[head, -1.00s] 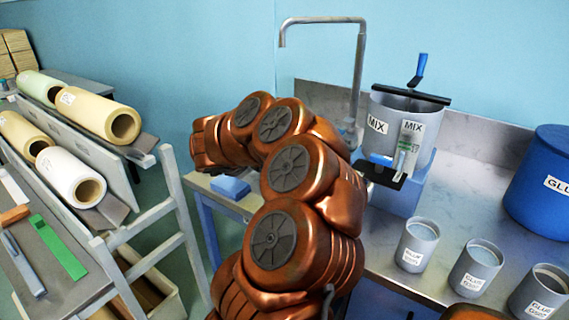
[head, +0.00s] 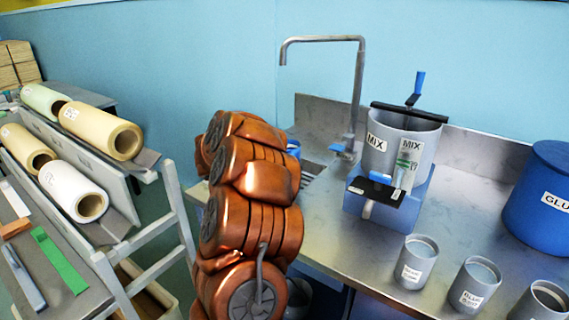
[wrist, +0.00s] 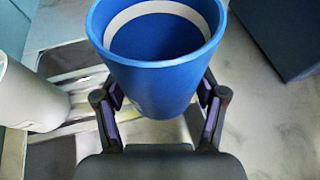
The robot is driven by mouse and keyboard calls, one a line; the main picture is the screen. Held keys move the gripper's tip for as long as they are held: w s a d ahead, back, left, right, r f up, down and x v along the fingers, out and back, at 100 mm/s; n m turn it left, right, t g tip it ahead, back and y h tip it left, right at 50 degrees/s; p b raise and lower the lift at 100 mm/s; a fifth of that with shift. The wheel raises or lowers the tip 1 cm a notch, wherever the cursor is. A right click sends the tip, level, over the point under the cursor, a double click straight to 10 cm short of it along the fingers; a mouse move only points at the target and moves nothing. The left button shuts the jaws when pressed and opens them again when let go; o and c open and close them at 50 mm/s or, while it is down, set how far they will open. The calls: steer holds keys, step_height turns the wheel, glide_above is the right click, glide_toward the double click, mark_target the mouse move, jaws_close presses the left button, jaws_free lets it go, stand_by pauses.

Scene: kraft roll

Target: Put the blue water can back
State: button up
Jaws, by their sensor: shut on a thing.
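The blue water can (wrist: 165,75) is held upright in the wrist view, open end toward the camera, with a pale ring visible inside. My gripper (wrist: 162,98) is shut on it, one finger on each side. In the head view my copper arm hides the gripper and most of the can. A small blue patch (head: 293,148) beside the arm near the sink seems to be the can's rim. What lies directly under the can is hidden.
A pale cylinder (wrist: 30,95) stands close left of the can in the wrist view. In the head view a tap (head: 352,100) rises behind the sink, with the mixing bucket (head: 425,140) right of it. Glue pots (head: 415,262) line the front; paper rolls (head: 75,190) lie left.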

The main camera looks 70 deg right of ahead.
steer(key=shift+w+d+f+p, duration=0.1)
steer(key=shift+w+d+p, duration=0.2)
steer(key=shift+w+d, duration=0.5)
steer(key=shift+w+d+f+p, duration=0.1)
steer(key=shift+w+d+p, duration=0.25)
steer(key=shift+d, duration=0.9)
steer(key=shift+w+d+f+p, duration=0.1)
steer(key=shift+w+d+p, duration=0.2)
steer(key=shift+w+d, duration=0.5)
steer(key=shift+s+d+f+p, duration=0.1)
steer(key=shift+f+p, duration=0.15)
steer(key=shift+f, duration=0.6)
steer(key=shift+s+d+f+p, duration=0.1)
steer(key=shift+f+p, duration=0.1)
steer(key=shift+f, duration=0.7)
steer(key=shift+f+b, duration=0.2)
steer(key=shift+b, duration=0.15)
steer(key=o, duration=1.5)
steer(key=shift+r, duration=0.15)
steer(key=shift+r+p, duration=0.15)
steer(key=shift+p, duration=0.25)
steer(key=shift+w+a, duration=0.2)
steer(key=shift+a, duration=0.1)
steer(key=b+v, duration=0.3)
steer(key=v, duration=0.8)
steer(key=shift+a+r, duration=0.1)
steer(key=shift+a, duration=0.05)
